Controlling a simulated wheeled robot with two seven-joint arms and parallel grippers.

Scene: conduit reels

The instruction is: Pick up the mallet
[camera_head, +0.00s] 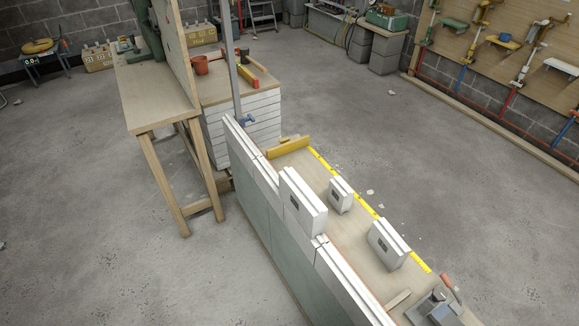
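What looks like the mallet (243,52) lies on top of a stack of white blocks at the upper middle in the head view. I see a small dark head, with a handle that seems to run to the lower right. It is small and far off, so its details are hard to tell. Neither of my grippers shows in this view.
An orange-brown pot (201,65) and a red and yellow bar (247,76) share the stack with the mallet. A wooden table (150,95) with an upright board stands left of it. A low white wall (265,180) and plank bench run toward me. Grey floor is open on both sides.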

